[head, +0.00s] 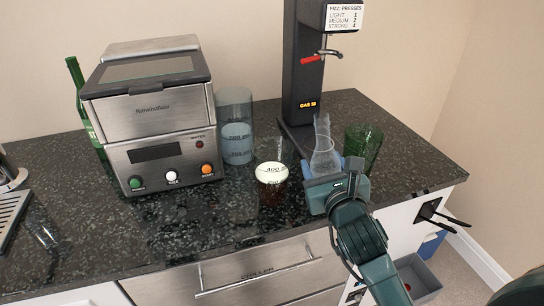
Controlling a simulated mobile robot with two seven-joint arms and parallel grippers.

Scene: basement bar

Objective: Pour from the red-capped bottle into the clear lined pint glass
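A clear pint glass (271,192) with a 400 mark stands near the counter's front edge, holding dark drink under a pale, foam-like top. A taller clear marked vessel (236,112) with bluish contents stands behind it. I see no red-capped bottle. My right gripper (331,168) is low over the counter, right of the pint glass. Its blue fingers are on either side of a clear, narrow-necked vessel (325,150). The gripper body hides the vessel's base, and I cannot tell whether the fingers press on it. My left gripper is not in view.
A green ribbed glass (362,146) stands just right of the clear vessel. The dark fizz tower (303,75) with a red-handled tap rises behind. A steel machine (155,120) fills the left, with a green bottle (77,88) behind it.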

